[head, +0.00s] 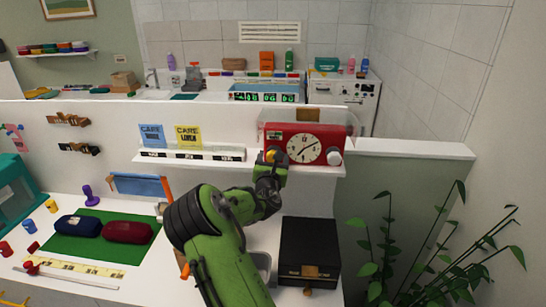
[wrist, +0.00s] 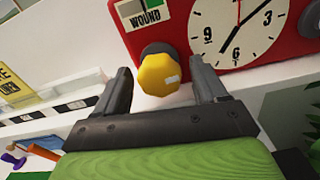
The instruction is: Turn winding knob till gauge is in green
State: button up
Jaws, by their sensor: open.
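The red clock (head: 283,136) stands on a white shelf in the head view, with a round white dial and a white knob (head: 335,157) at its right. The yellow faceted winding knob (wrist: 158,75) sticks out from the clock's lower left front in the wrist view and carries a small pale mark. Above it is the gauge (wrist: 139,13), labelled WOUND, with a green part; its top is cut off and I cannot tell the reading. My gripper (wrist: 164,88) is open, with one finger on each side of the knob and visible gaps. It also shows in the head view (head: 271,170).
Blue and yellow cards (head: 187,136) stand on the shelf left of the clock. Below are a black box (head: 309,250) and a green mat (head: 75,247) with two dark cases. A leafy plant (head: 430,245) stands at the right.

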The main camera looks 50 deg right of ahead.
jog(key=shift+w+d, duration=0.15)
jog(key=c, duration=1)
jog(key=shift+m, duration=0.3)
